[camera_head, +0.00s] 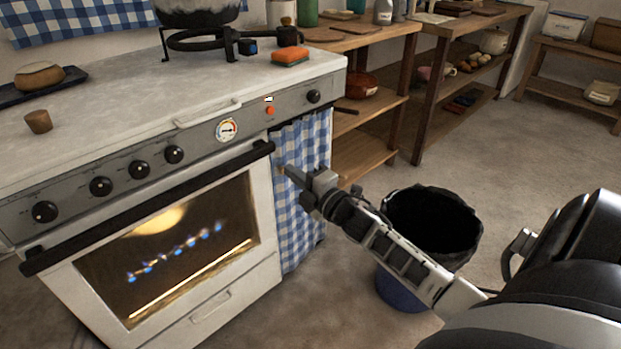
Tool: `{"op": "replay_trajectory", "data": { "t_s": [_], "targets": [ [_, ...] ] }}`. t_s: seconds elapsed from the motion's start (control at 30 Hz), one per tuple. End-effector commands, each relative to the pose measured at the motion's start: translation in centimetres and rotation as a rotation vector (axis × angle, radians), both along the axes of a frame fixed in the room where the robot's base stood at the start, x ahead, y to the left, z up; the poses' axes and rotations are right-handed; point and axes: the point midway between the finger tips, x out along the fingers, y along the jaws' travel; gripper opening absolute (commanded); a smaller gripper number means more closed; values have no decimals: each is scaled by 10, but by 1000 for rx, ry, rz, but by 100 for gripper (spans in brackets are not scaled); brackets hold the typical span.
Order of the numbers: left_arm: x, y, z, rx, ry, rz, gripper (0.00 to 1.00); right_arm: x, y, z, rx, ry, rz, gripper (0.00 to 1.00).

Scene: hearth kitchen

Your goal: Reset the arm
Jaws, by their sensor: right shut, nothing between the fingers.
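My right arm comes in from the lower right. My right gripper (293,176) is shut and empty. It appears in front of the blue and white checked curtain (301,215), beside the right end of the oven door handle; I cannot tell whether it touches either. The white stove's oven door (172,256) is closed, and a lit burner with blue flames (176,253) shows through its glass. My left gripper is not in view.
A dark bin (436,222) stands on the floor behind my right forearm. Wooden shelves (366,156) stand right of the stove. An orange sponge (290,56) and a pot (197,12) on a black stand are on the stove top. Floor at the right (540,140) is clear.

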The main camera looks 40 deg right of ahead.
Motion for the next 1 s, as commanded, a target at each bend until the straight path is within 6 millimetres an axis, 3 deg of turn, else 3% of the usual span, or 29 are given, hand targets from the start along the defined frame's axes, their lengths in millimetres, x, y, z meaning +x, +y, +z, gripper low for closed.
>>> {"op": "replay_trajectory", "data": {
  "t_s": [0.2,0.53,0.63,0.77,0.87,1.0],
  "targets": [
    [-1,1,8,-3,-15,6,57,-32,-1,0,1,1,2,0],
    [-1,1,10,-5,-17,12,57,-40,-1,0,1,0,3,0],
    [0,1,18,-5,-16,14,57,-45,9,0,60,26,6,0],
    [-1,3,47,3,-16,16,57,-75,57,-5,361,163,-3,0],
    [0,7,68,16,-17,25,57,-114,110,-9,705,331,-38,0],
    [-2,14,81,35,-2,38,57,-170,178,-5,1135,555,-119,0]
  ]
}}
